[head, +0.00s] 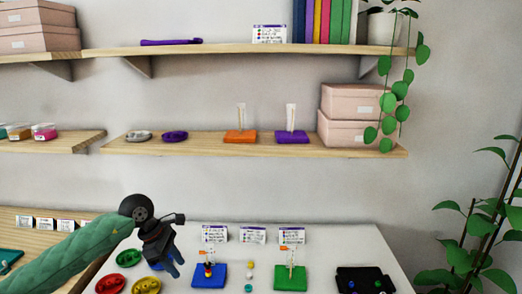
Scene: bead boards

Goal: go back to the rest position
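My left arm comes in from the lower left, and my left gripper (175,268) hangs fingers-down above the left part of the white table (205,228). It is near the coloured dishes and left of the blue board. It is small and dark here, and I cannot tell whether its fingers are apart. I see nothing clearly held in it. My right gripper is out of view.
A blue board (208,281) with beads on its peg and a green board (291,284) stand on the table. Red (110,284) and yellow (146,285) dishes are left, a black tray (352,272) right. Shelves (190,150) and a plant (490,205) are beyond.

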